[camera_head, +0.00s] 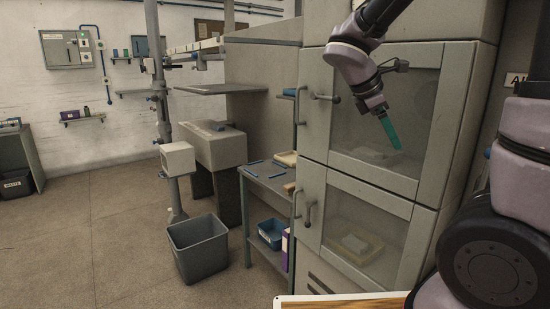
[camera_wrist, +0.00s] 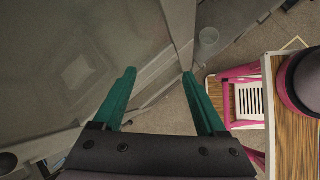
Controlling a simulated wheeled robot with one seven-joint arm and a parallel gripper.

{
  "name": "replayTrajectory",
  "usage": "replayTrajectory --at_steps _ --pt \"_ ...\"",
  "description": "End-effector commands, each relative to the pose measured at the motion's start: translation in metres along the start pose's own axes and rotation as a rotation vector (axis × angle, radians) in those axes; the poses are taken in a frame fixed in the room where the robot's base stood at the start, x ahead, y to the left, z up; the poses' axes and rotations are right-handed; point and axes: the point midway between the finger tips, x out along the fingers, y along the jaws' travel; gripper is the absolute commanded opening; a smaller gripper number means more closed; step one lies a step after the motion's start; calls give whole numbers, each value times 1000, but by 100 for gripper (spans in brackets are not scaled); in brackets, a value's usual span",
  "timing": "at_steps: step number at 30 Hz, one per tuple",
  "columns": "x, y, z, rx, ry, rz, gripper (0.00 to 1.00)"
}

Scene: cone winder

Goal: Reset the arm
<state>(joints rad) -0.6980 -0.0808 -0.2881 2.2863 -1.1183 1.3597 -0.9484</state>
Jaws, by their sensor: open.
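My gripper (camera_head: 390,132) hangs from my raised arm in front of the upper glass door of a grey cabinet (camera_head: 427,216), its green fingers pointing down. In the wrist view the two green fingers of my gripper (camera_wrist: 160,88) stand apart with nothing between them. The gripper looks empty. The head view shows the fingers nearly edge-on, so the gap to the glass cannot be told there.
The cabinet has bar handles (camera_head: 309,212) on its doors. A grey bin (camera_head: 197,247) stands on the floor, left of a narrow side table (camera_head: 265,187). A wood-topped surface (camera_head: 350,303) with a pale edge is at the bottom. Open floor lies at left.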

Motion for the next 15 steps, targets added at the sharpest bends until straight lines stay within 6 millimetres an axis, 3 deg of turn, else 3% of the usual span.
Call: replayTrajectory --at_steps 1,7,12,15 --pt "-1 -14 12 169 92 -51 74" --pt "-30 -60 26 863 429 -257 74" --pt "-67 -76 34 1390 666 -410 74" --pt "-84 -80 37 1605 763 -477 74"
